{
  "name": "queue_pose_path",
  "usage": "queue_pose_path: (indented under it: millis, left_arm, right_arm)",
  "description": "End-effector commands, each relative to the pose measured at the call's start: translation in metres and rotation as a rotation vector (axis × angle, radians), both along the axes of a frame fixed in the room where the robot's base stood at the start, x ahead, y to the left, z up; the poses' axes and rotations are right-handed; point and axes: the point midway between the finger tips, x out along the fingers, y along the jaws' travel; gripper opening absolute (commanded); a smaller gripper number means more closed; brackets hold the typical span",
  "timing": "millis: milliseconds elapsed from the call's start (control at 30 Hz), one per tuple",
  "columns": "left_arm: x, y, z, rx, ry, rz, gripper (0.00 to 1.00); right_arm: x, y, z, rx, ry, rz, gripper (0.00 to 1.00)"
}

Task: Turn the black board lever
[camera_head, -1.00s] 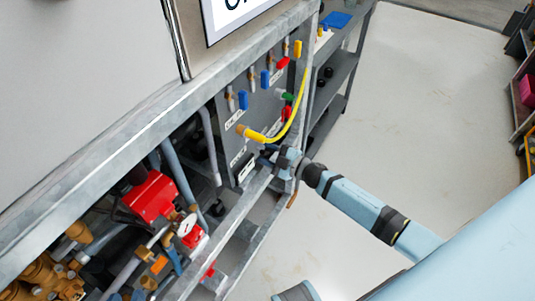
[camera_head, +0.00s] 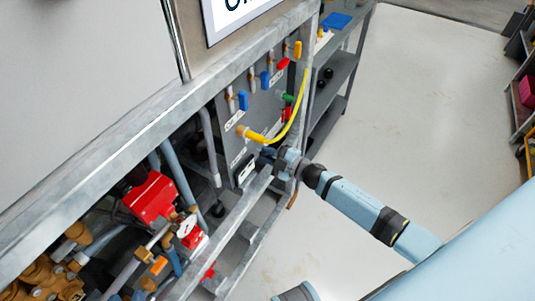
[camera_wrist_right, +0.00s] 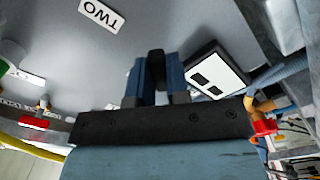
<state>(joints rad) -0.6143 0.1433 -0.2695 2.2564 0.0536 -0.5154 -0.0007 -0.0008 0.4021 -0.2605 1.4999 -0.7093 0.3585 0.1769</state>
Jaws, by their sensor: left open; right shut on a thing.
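The grey board (camera_head: 225,155) with valves and labels faces me in the head view. My right gripper (camera_head: 268,155) is at its lower right part. In the right wrist view, the two blue fingers of my right gripper (camera_wrist_right: 156,85) point at the board and are shut on a dark piece, the black lever (camera_wrist_right: 156,62). Most of the lever is hidden between the fingers, so its angle cannot be told. A label reading TWO (camera_wrist_right: 101,15) is on the board to the upper left of the fingers. My left gripper does not show.
A dark box with a white face (camera_wrist_right: 215,78) sits close right of the fingers. A yellow hose (camera_head: 294,118) hangs just above my right gripper. A metal frame rail (camera_head: 235,215) runs below it. Red, blue and green valve handles are nearby. The floor (camera_head: 430,120) at right is clear.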

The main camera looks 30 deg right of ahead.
Motion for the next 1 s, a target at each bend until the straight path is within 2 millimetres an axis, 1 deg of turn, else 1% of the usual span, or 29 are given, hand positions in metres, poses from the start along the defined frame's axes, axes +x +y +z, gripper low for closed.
queue_pose_path:
  millis: [267, 467, 700, 867, 1000]
  left_arm:
    - [0.000, 0.000, -0.002, -0.002, -0.002, 0.000, 0.43]
    - [0.002, -0.003, 0.000, -0.017, -0.021, -0.002, 0.43]
    - [0.007, -0.007, 0.011, -0.039, -0.070, -0.008, 0.43]
    - [0.012, -0.010, 0.023, -0.052, -0.111, -0.017, 0.43]
    - [0.013, -0.013, 0.025, -0.058, -0.122, -0.024, 0.43]
  right_arm:
    - [0.000, 0.000, -0.001, -0.193, -0.113, -0.001, 0.00]
    - [0.000, 0.000, -0.002, -0.339, -0.198, 0.000, 0.00]
    - [0.000, 0.000, -0.002, -0.480, -0.281, 0.000, 0.00]
    - [0.000, 0.000, -0.001, -0.542, -0.317, 0.000, 0.00]
    - [0.000, 0.000, -0.001, -0.575, -0.335, 0.000, 0.00]
